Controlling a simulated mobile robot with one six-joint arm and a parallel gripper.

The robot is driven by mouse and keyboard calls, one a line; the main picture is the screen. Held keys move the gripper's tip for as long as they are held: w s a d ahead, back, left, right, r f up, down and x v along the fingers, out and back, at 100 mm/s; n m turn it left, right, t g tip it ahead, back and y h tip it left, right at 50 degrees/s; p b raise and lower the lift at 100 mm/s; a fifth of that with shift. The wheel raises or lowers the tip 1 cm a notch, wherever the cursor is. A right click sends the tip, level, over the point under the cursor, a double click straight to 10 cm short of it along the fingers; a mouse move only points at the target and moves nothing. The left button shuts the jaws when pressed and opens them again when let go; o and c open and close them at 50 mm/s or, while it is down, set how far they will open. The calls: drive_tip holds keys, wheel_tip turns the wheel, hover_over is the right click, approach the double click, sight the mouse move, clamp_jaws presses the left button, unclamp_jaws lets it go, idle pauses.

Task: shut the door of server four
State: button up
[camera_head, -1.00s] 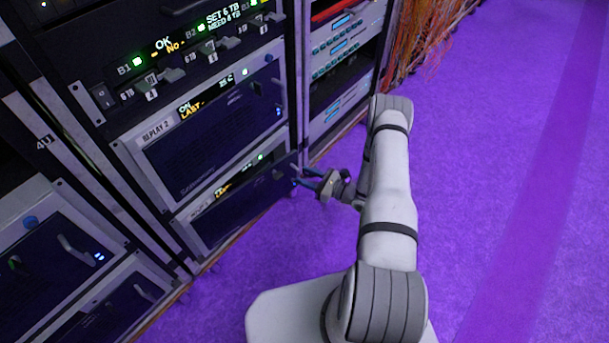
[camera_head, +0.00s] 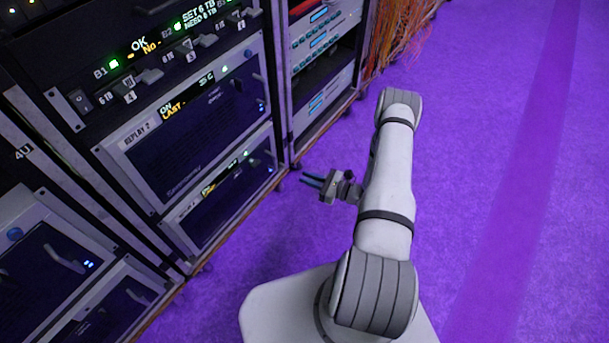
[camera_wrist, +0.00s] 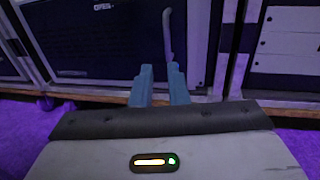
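No label reading server four is legible, so I cannot tell which unit it is. In the head view, a server marked REPLAY 2 (camera_head: 190,140) has a dark front. Below it is a lower server (camera_head: 225,205) with a dark front and handle; its front looks flush with its frame. My gripper (camera_head: 309,180) is right of the lower server, apart from the rack, its two blue fingers apart with nothing between them. In the wrist view my gripper (camera_wrist: 160,75) points at a dark server front (camera_wrist: 100,45) with an upright handle (camera_wrist: 168,35) just beyond the fingertips.
Another rack (camera_head: 322,70) with an open bay stands behind, with orange cables (camera_head: 395,35) hanging beside it. More units with handles (camera_head: 65,255) are at lower left. Purple carpet (camera_head: 490,150) is clear to the right.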

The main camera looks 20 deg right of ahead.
drive_tip(key=shift+s+a+v, duration=0.1)
drive_tip(key=shift+v, duration=0.55)
drive_tip(key=shift+s+a+v, duration=0.1)
drive_tip(key=shift+s+v, duration=0.05)
drive_tip(key=shift+v, duration=0.55)
drive_tip(key=shift+w, duration=0.1)
drive_tip(key=s+a+r+n+g+p, duration=0.1)
drive_tip(key=a+r+n+g+p, duration=0.3)
drive_tip(key=r, duration=0.9)
drive_tip(key=s+a+r+n+g+h+p, duration=0.15)
drive_tip(key=r+n+g+p, duration=0.4)
drive_tip(key=r, duration=0.75)
drive_tip(key=s+a+r+n+g+p, duration=0.1)
drive_tip(key=a+r+n+g+p, duration=0.35)
drive_tip(key=r, duration=0.85)
drive_tip(key=s+r+n+t+h+p, duration=0.1)
drive_tip(key=s+r+n+h+p, duration=0.3)
drive_tip(key=r, duration=0.7)
drive_tip(key=s+d+r+n+t+h+p, duration=0.1)
drive_tip(key=s+r+n+h+p, duration=0.3)
drive_tip(key=r, duration=0.8)
drive_tip(key=s+d+r+n+t+h+p, duration=0.1)
drive_tip(key=s+r+n+h+p, duration=0.3)
drive_tip(key=s+r+p, duration=0.4)
wheel_tip(320, 180, up, 3)
drive_tip(key=shift+r+t, duration=0.2)
drive_tip(key=shift+t, duration=0.7)
